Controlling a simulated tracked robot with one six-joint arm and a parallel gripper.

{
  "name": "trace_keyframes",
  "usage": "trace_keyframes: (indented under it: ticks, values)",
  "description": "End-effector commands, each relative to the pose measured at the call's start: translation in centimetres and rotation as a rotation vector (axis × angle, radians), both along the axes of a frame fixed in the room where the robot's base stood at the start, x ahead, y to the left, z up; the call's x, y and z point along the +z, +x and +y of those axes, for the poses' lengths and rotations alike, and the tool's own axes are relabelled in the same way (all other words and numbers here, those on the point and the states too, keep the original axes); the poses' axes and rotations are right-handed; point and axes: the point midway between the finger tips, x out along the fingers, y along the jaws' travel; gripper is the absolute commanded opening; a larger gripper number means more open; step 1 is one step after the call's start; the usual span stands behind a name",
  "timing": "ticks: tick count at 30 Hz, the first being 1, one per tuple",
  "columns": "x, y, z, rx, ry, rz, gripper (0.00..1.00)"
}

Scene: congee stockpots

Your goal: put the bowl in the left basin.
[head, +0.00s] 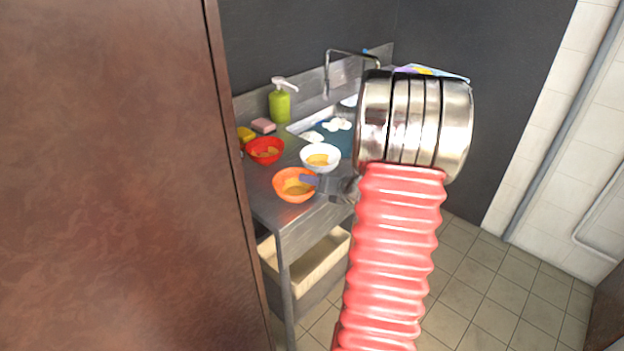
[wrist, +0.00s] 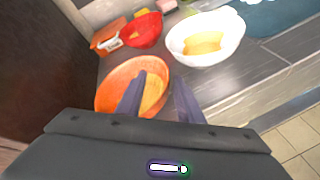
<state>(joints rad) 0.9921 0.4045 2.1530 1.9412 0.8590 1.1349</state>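An orange bowl (head: 284,195) with yellow food in it sits at the near end of the steel counter; it also shows in the wrist view (wrist: 113,82). A white bowl (head: 332,167) and a red bowl (head: 265,158), both with yellowish contents, stand behind it. My gripper (wrist: 160,80) is open at the orange bowl's right side. One finger is over the bowl's inside and the other is outside the rim; contact cannot be told. A basin with blue water and white foam (head: 338,124) lies beyond the white bowl. My arm hides the sink's right part.
A green soap bottle (head: 280,105), a pink sponge (head: 263,125) and a yellow sponge (head: 245,134) stand along the counter's back. A faucet (head: 340,52) rises over the sink. A brown panel (head: 110,180) blocks the left. Tiled floor at right is clear.

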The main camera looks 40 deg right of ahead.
Motion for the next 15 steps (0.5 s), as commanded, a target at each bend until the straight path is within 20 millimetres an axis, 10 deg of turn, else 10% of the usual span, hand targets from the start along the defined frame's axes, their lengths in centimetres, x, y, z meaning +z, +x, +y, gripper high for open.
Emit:
trace_keyframes:
  ticks: [15]
  values:
    - [3.3,-7.7,0.8,-0.004,-0.002,-0.001,0.34]
